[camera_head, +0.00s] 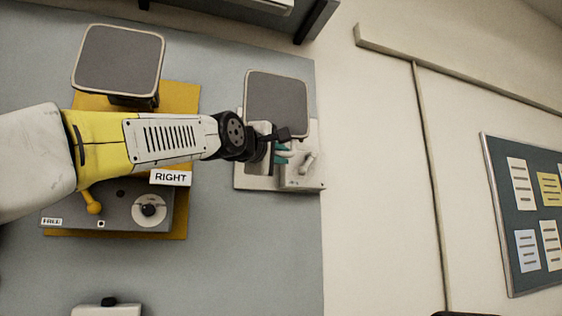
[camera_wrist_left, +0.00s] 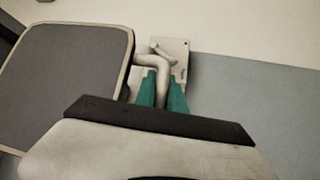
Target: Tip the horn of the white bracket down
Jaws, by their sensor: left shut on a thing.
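The white bracket (camera_head: 256,182) is mounted on the grey wall board, with a dark grey square panel (camera_head: 277,103) at its top. Its white horn (camera_head: 305,163) sticks out at the right part of the bracket. In the left wrist view the bent white horn (camera_wrist_left: 157,62) runs down between two teal fingertips. My left gripper (camera_head: 283,153) is at the bracket, just left of the horn's visible end, and is shut on the horn; it also shows in the left wrist view (camera_wrist_left: 162,92). The fingers hide part of the horn. My right gripper is not in view.
A yellow plate (camera_head: 182,97) at the left carries another dark panel (camera_head: 119,60), a grey box with a yellow lever (camera_head: 92,203), and a RIGHT label (camera_head: 170,178). My left arm crosses before it. A notice board (camera_head: 530,212) hangs far right. Wall right of the bracket is bare.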

